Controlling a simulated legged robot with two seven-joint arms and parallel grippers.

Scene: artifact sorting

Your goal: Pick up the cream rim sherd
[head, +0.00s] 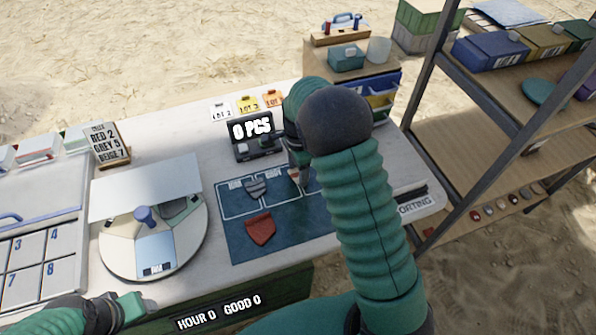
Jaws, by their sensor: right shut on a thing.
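The cream rim sherd (295,178) shows as a small tan piece at the right part of the blue sorting mat (232,246), mostly hidden by my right gripper. My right gripper (298,165) points down and is shut on it; whether the sherd touches the mat cannot be told. A grey ribbed sherd (256,188) lies in a marked mat section to the left. A red sherd (260,229) lies on the mat's front part. My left gripper (132,307) is low at the left, over the table's front edge, its jaw opening unclear.
A round turntable (190,248) with a blue knob stands left of the mat. A dark counter display (253,138) reading "0 PCS" is behind the mat. A numbered tray (40,265) is at far left. A metal shelf rack (440,120) stands at right, near my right arm.

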